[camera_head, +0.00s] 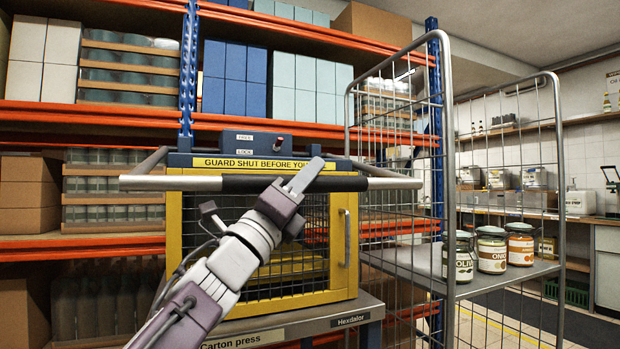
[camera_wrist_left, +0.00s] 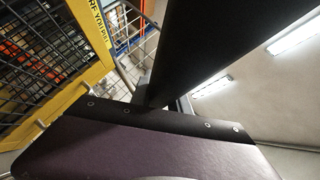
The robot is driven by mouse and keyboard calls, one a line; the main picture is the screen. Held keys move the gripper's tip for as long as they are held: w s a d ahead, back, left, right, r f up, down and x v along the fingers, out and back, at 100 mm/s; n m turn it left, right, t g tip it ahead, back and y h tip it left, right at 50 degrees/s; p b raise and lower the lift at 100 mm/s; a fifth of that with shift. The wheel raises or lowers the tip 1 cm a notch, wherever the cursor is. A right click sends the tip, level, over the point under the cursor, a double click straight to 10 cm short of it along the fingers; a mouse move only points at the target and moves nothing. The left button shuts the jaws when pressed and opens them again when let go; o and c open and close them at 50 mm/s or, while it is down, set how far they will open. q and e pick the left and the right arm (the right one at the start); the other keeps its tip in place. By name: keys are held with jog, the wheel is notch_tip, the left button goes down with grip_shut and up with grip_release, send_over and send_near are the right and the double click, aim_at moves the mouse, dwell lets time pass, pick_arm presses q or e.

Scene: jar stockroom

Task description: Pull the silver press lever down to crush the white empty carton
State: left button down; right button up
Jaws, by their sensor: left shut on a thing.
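The silver press lever (camera_head: 168,183) is a horizontal bar with a black sleeve, across the front of the carton press near its top. My left gripper (camera_head: 303,182) is shut on the black sleeve. In the left wrist view the black sleeve (camera_wrist_left: 192,50) runs up from the jaw. The press has a yellow-framed mesh guard (camera_head: 175,235), which looks shut, with an upright handle at its right. My arm and the mesh cover much of the inside, and I cannot make out the white carton. My right gripper is not in view.
A control box (camera_head: 256,143) marked FREE and LOCK sits on the press top. A wire roll cage (camera_head: 449,200) stands close on the right, with several labelled jars (camera_head: 491,250) on its shelf. Orange and blue racking (camera_head: 95,245) with boxes and jars stands behind.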

pick_arm(q)
jog(key=shift+w+f+b, duration=0.2)
jog(key=shift+f+b, duration=0.1)
jog(key=shift+f, duration=0.45)
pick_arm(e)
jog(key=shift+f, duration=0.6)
pick_arm(q)
jog(key=shift+r, duration=0.1)
jog(key=c, duration=1.3)
grip_release()
jog(key=shift+o, duration=0.2)
jog(key=shift+s+a, duration=0.1)
jog(key=shift+s+a+f, duration=0.15)
jog(key=shift+s+f, duration=0.05)
jog(key=shift+f, duration=0.1)
jog(key=b+v, duration=0.2)
jog(key=v, duration=0.6)
jog(key=shift+b, duration=0.35)
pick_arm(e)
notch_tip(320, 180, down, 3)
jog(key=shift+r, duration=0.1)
